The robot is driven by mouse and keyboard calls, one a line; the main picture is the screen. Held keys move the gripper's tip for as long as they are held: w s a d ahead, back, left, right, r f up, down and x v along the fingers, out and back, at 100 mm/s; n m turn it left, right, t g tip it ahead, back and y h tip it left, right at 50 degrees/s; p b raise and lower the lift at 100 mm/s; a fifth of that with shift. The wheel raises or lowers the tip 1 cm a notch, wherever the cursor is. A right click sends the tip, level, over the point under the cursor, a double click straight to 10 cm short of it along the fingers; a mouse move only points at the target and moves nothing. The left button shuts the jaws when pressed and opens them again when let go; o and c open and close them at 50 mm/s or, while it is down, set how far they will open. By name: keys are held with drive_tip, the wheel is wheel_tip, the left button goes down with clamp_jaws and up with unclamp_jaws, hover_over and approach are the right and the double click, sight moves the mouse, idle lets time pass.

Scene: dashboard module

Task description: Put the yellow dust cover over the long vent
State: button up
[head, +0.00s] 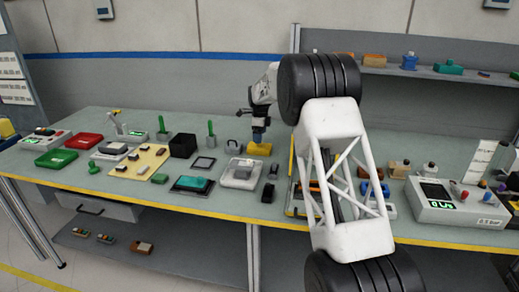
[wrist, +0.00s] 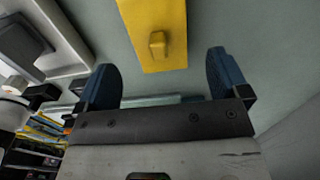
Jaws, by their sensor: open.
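The yellow dust cover (head: 259,149) lies on the bench top, towards the back and near the middle. In the wrist view the yellow cover (wrist: 143,17) is a flat strip with a small raised grip (wrist: 157,43) on top. My gripper (head: 259,138) is over the cover in the head view. In the wrist view my gripper (wrist: 163,76) is open, its two blue fingertips apart with nothing between them. The cover's grip shows ahead of the fingertips, between their lines. I cannot make out for sure which part is the long vent.
A white tray with a grey block (head: 241,172) stands in front of the cover; a black box (head: 183,145) is to the left. A tan board with small parts (head: 138,166) lies farther left. A control box (head: 458,203) stands at right. My arm hides part of the bench.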

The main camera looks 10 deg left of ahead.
sight(260, 146)
drive_tip(key=shift+f, duration=0.35)
drive_tip(key=shift+f, duration=2.6)
drive_tip(key=c, duration=0.9)
drive_tip(key=shift+r, duration=0.1)
drive_tip(key=shift+r, duration=4.9)
